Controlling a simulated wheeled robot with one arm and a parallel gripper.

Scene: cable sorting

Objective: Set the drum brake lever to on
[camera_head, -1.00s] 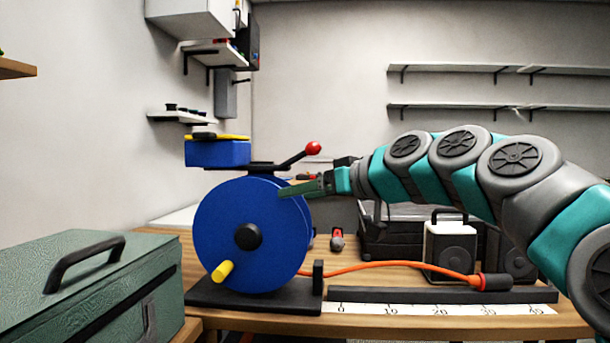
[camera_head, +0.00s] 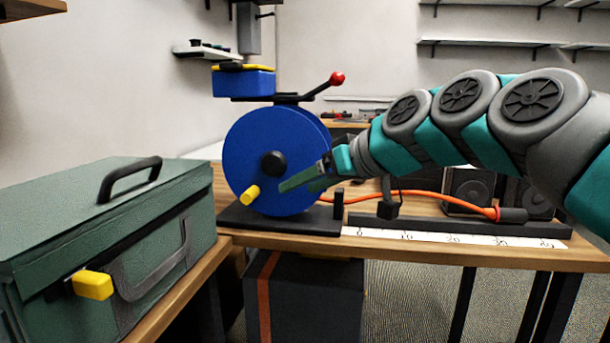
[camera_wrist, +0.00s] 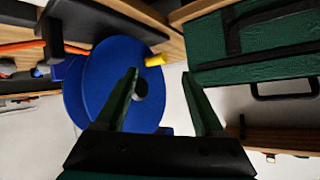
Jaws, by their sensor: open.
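The blue cable drum (camera_head: 266,150) stands upright on a dark base (camera_head: 290,220) on the wooden bench, with a black hub and a yellow crank knob (camera_head: 249,195). The brake lever (camera_head: 323,86) is a black arm with a red ball end, tilted up to the right above the drum's top. My gripper (camera_head: 288,184) is in front of the drum's lower right face, below the lever and apart from it. In the wrist view the open, empty fingers (camera_wrist: 165,85) point at the drum (camera_wrist: 105,95) near its hub. The lever cannot be made out there.
A green case (camera_head: 100,215) with a black handle stands at the left front. An orange cable (camera_head: 430,194) runs right from the drum, behind a white measuring strip (camera_head: 450,238). Space right of the red ball is clear.

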